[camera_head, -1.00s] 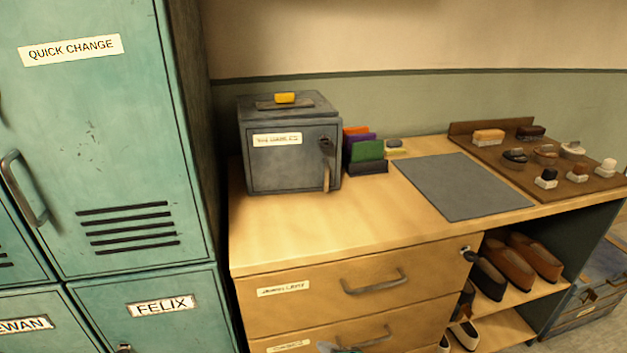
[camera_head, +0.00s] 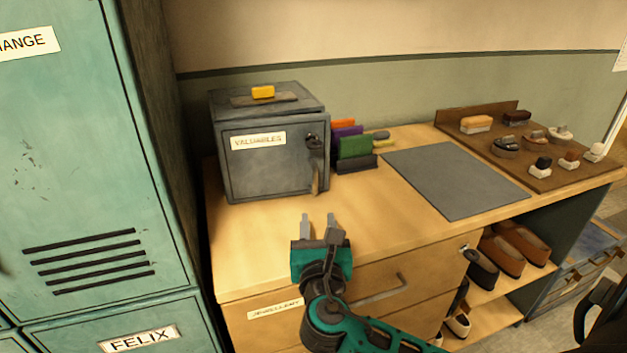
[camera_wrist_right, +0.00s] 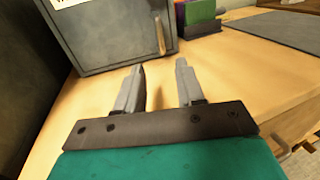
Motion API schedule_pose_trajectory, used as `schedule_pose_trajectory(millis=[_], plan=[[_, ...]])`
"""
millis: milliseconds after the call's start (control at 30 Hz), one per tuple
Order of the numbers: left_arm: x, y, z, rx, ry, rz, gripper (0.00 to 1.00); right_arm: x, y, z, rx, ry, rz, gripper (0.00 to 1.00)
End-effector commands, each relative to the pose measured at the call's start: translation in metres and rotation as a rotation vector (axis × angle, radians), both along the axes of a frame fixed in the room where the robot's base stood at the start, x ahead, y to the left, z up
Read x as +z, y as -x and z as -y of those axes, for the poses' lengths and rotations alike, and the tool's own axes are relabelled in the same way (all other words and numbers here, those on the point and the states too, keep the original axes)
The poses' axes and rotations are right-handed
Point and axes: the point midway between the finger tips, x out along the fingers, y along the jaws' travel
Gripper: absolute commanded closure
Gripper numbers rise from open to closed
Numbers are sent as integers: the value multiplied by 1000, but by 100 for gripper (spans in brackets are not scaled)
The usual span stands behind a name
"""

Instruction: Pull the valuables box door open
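The grey valuables box (camera_head: 268,168) stands at the left of the wooden cabinet top, its door shut. A "VALUABLES" label is on the door, and a keyhole plate and an upright handle (camera_head: 315,180) are at the door's right side. In the right wrist view the handle (camera_wrist_right: 160,34) is beyond the fingertips. My right gripper (camera_head: 318,217) is open and empty, in front of the box and short of the handle. In the wrist view its two fingers (camera_wrist_right: 160,75) are apart with nothing between them. My left gripper is not in view.
Teal lockers (camera_head: 90,180) rise at the left. Coloured folders (camera_head: 355,147) stand right of the box. A grey mat (camera_head: 455,180) and a brown tray (camera_head: 570,182) of brushes and tins lie farther right. Drawers with handles (camera_head: 380,289) are below.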

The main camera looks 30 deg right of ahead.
Motion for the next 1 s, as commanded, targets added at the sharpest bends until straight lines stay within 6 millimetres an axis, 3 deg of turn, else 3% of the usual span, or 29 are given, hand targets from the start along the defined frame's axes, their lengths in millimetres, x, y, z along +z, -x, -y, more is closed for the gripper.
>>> schedule_pose_trajectory(millis=[167, 600, 800, 1000], plan=[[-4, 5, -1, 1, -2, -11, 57, 1, -19, 12, -3, 2, 3, 62], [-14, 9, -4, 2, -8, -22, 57, 0, -92, 56, -2, -2, 2, 62], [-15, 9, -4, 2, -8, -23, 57, 0, -107, 64, -1, -2, 0, 62], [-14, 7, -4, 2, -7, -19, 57, 0, -109, 65, 0, -3, 1, 62]])
